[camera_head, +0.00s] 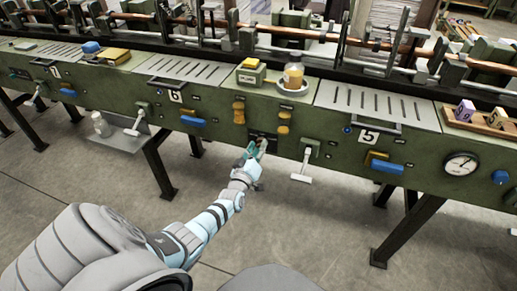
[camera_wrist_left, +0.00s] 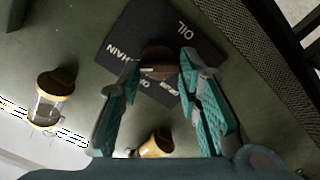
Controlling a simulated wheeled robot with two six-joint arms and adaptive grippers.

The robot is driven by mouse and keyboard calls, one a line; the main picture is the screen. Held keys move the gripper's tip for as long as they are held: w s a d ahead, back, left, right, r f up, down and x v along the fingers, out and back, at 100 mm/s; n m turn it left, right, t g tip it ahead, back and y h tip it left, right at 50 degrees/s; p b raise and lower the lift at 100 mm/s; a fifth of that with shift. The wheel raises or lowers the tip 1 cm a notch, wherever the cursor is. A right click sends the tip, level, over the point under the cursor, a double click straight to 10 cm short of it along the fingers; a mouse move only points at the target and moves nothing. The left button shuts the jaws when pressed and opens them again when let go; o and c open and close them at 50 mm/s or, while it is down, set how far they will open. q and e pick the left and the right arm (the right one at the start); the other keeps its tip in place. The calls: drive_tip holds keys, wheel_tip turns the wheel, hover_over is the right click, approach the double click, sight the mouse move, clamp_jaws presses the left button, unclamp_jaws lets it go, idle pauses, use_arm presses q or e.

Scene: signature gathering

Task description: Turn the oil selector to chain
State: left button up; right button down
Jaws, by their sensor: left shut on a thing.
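The oil selector is a dark brown knob (camera_wrist_left: 158,58) on a black plate (camera_wrist_left: 142,24) marked OIL and CHAIN in the left wrist view. In the head view my left gripper (camera_head: 256,150) is at the front of the green machine, over the lower part of the black plate (camera_head: 263,136). The knob is hidden there. My right gripper is out of view.
Amber sight glasses (camera_head: 239,112) are above the plate. A white-handled lever (camera_head: 304,166) hangs to the right, and a blue handle (camera_head: 387,166) is farther right. A bottle (camera_head: 293,76) stands on a dish on top. The floor in front is clear.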

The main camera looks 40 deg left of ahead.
use_arm(q)
drive_tip(key=o, duration=1.1)
drive_tip(key=shift+o, duration=0.2)
drive_tip(key=shift+s, duration=0.15)
drive_tip(key=v, duration=1.1)
drive_tip(key=shift+s+d, duration=0.2)
drive_tip(key=shift+s, duration=0.1)
